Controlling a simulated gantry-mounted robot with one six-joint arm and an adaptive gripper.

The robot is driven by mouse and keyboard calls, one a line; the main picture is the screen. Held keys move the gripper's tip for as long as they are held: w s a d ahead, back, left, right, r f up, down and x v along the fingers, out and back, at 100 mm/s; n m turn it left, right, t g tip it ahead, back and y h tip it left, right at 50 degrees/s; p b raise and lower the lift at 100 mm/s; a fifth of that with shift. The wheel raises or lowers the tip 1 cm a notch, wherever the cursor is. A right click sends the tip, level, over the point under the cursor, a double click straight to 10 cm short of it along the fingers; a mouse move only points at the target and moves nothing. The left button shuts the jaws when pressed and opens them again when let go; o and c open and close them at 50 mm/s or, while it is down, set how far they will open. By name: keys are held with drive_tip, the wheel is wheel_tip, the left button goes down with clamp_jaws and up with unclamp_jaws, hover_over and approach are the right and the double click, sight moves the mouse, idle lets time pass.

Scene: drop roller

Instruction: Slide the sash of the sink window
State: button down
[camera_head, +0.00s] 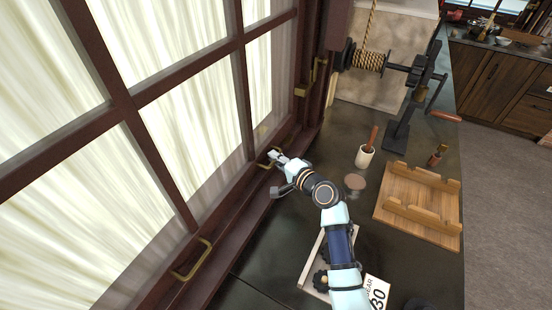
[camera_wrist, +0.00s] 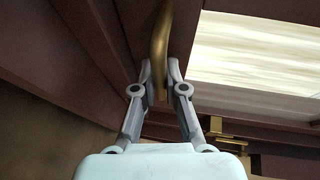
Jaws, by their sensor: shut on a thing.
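The sash of the sink window (camera_head: 155,165) is a dark red-brown wooden frame with several panes, filling the left of the head view. Two brass handles sit on its bottom rail: a near one (camera_head: 192,260) and a far one (camera_head: 263,160). My gripper (camera_head: 274,154) is at the far handle. In the wrist view, my gripper's fingers (camera_wrist: 160,85) are closed around the brass handle (camera_wrist: 160,45). The fingers partly hide the handle in the head view.
A brass latch (camera_head: 318,70) is on the frame's right post. On the dark counter are a rope winch (camera_head: 370,61), a white cup (camera_head: 365,156), a wooden rack (camera_head: 420,208) and a tray (camera_head: 312,262). My arm crosses above the counter.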

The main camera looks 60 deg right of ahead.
wheel_tip(320, 180, up, 20)
drive_tip(key=p, duration=1.7)
drive_tip(key=shift+r, duration=0.15)
drive_tip(key=c, duration=1.2)
unclamp_jaws()
drive_tip(key=shift+s, duration=0.1)
drive_tip(key=v, duration=1.2)
